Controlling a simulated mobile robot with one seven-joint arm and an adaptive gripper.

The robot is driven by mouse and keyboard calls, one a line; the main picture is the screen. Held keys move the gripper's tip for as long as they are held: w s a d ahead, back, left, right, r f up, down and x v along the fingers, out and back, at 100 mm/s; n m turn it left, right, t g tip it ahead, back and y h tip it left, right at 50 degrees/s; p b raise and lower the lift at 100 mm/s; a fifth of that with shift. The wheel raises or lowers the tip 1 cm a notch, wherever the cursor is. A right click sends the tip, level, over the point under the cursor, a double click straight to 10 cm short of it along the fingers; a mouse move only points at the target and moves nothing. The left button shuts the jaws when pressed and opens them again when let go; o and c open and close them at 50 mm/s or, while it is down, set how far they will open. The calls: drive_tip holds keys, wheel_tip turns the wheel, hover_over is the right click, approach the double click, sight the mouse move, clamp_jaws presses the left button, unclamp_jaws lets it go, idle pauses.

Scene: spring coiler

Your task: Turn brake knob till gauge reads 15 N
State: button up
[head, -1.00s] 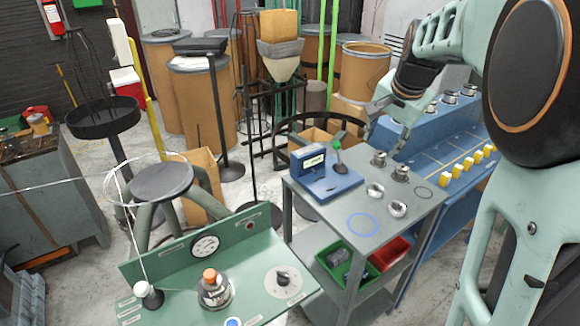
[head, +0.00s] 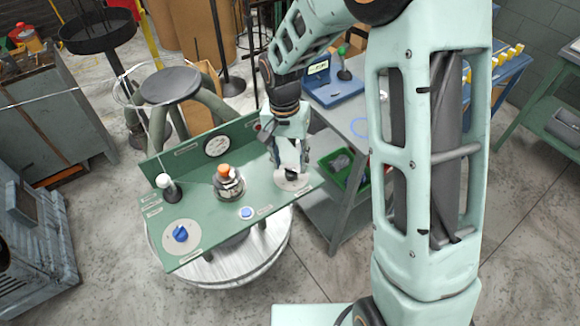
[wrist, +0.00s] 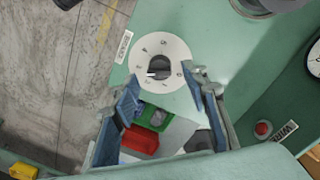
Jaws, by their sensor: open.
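The green console (head: 215,258) carries a round white-faced gauge (head: 217,146) on its upright back; its reading is too small to tell. A dark knob on a white marked dial (head: 291,181) sits at the console's right end. In the wrist view this dark knob (wrist: 159,67) shows a white pointer mark. A blue knob (head: 180,233) on another pale dial is at the front left.
A chrome part with an orange top (head: 225,172) stands mid-console, with a white-topped lever (head: 165,182) to its left. A blue button (head: 246,213) is near the front edge. A grey cart (head: 340,200) stands close on the right.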

sight(290, 169)
drive_tip(key=shift+f, duration=1.5)
drive_tip(key=shift+c, duration=0.3)
clamp_jaws()
drive_tip(key=shift+n, duration=0.3)
drive_tip(key=n+b, duration=0.1)
drive_tip(key=n, duration=0.8)
drive_tip(key=shift+s+t, duration=0.1)
drive_tip(key=shift+t, duration=0.2)
drive_tip(key=shift+n, duration=0.3)
